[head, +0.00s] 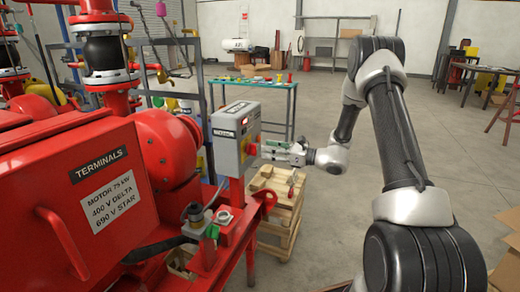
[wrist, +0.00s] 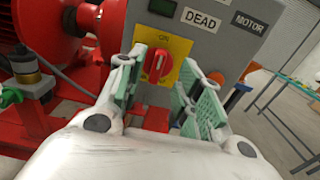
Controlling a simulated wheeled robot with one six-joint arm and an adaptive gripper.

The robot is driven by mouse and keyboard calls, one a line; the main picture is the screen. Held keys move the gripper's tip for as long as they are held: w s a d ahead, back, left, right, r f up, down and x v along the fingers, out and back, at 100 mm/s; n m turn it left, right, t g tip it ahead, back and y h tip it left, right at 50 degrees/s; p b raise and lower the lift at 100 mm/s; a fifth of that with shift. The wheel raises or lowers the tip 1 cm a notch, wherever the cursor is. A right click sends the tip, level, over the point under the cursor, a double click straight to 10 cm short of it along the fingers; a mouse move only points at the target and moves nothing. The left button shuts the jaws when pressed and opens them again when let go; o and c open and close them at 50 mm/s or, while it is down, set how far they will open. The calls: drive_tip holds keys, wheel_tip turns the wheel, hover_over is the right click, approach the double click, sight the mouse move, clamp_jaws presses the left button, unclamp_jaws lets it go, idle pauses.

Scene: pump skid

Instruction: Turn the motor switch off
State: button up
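The motor switch (wrist: 158,66) is a red rotary knob on a yellow plate (wrist: 172,50), on the face of a grey box (head: 226,150) labelled MOTOR. Its grip stands about upright in the wrist view, toward the word ON above it. My gripper (wrist: 160,68) is open, with green-padded fingers to the left and right of the knob in that view. I see no clear contact with it. In the head view my gripper (head: 276,150) reaches the box's right side from the right.
A sign reading DEAD (wrist: 202,20) and a dark green lamp (wrist: 162,7) sit above the switch. A red terminal box (head: 75,190) and red pump parts fill the left. Wooden pallets (head: 278,205) stand below my gripper. Open floor (head: 315,240) lies to the right.

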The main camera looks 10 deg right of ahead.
sight(256, 148)
drive_tip(key=shift+x, duration=2.3)
clamp_jaws()
